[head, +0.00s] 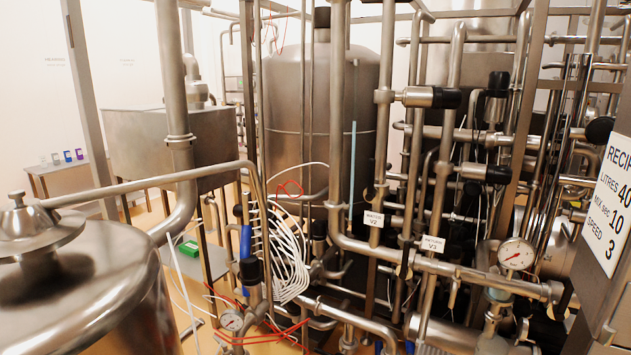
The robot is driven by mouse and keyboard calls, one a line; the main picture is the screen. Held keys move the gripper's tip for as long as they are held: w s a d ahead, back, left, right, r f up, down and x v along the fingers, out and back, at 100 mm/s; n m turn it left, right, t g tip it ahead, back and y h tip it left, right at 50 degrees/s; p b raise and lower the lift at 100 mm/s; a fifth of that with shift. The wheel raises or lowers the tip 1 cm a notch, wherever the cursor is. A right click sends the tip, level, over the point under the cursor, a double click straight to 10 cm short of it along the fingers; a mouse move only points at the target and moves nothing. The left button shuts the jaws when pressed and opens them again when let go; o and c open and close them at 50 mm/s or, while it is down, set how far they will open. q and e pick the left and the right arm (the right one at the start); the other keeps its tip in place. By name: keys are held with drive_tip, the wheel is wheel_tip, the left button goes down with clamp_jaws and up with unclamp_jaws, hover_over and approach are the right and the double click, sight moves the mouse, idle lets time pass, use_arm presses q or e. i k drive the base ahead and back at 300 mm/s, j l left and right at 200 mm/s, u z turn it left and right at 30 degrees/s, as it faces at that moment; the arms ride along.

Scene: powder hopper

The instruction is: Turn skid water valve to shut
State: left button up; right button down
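Neither of my grippers shows in the head view. A skid of steel pipes fills the middle and right. A small white tag (373,219), seeming to read V2, hangs on an upright pipe. A second tag (432,243), seeming to read V3, sits to its right and a little lower. A dark lever-like part (405,263) shows just left of the second tag. A blue handle (246,242) stands upright on piping left of centre. I cannot tell which part is the skid water valve, or its position.
A domed steel vessel (75,275) fills the lower left. A pressure gauge (516,254) sits at the right, and a smaller gauge (232,321) at lower centre-left. A recipe board (610,205) stands at the right edge. White hoses (288,255) hang left of the skid.

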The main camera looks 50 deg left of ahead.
sight(369, 195)
drive_tip(key=u, duration=1.45)
